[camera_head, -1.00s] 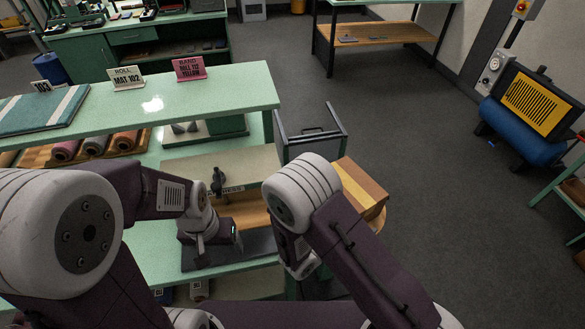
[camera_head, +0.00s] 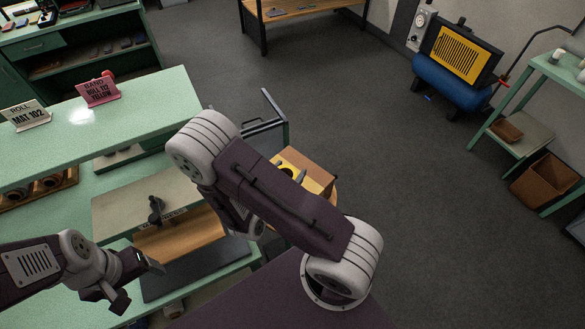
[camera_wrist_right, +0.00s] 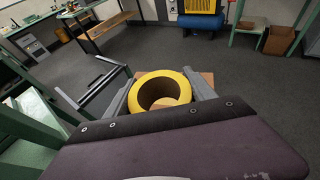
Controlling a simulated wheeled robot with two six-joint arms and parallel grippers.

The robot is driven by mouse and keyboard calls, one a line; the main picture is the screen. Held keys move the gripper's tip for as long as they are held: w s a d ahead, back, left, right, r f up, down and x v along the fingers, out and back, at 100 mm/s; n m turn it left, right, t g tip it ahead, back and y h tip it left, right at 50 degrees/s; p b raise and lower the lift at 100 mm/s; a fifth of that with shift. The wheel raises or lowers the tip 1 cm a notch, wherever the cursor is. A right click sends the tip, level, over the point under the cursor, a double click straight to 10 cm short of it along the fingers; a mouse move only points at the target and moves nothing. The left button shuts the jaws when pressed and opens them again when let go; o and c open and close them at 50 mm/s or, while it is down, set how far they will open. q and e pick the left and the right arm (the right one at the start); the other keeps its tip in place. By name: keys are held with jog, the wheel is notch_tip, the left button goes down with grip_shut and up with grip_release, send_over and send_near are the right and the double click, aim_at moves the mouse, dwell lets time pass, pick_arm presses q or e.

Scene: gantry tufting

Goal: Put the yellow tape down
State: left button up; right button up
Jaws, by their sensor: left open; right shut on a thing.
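The yellow tape (camera_wrist_right: 137,88) is a thick ring that sits between the two grey fingers of my right gripper (camera_wrist_right: 160,92) in the right wrist view. My right gripper is shut on it, with the ring's hole facing the camera. In the head view a bit of the yellow tape (camera_head: 286,167) shows past my right forearm, in front of a brown box top (camera_head: 314,168). Whether the tape touches the box cannot be told. My left gripper (camera_head: 136,284) is open and empty, low over the green bench at the left.
A dark metal frame (camera_head: 265,125) stands close left of the box. A press with a wooden block (camera_head: 180,237) is on the green bench. The grey floor (camera_head: 370,120) at right is open.

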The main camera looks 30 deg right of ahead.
jog(key=s+d+r+m+g+p, duration=0.1)
jog(key=s+d+r+p, duration=0.2)
jog(key=d, duration=0.4)
jog(key=b, duration=0.1)
send_over(299, 159)
notch_tip(299, 159, down, 6)
jog(key=shift+a+f, duration=0.1)
jog(key=shift+f, duration=0.15)
notch_tip(299, 159, down, 3)
jog(key=shift+f+p, duration=0.15)
jog(key=shift+p, duration=0.2)
jog(key=shift+f, duration=0.35)
pick_arm(q)
jog(key=r, duration=0.3)
jog(key=shift+w+r, duration=0.2)
jog(key=shift+r, duration=0.1)
pick_arm(e)
jog(key=shift+f+b, duration=0.2)
jog(key=shift+b, duration=0.1)
pick_arm(q)
jog(key=shift+f, duration=0.15)
pick_arm(e)
jog(key=o, duration=1.4)
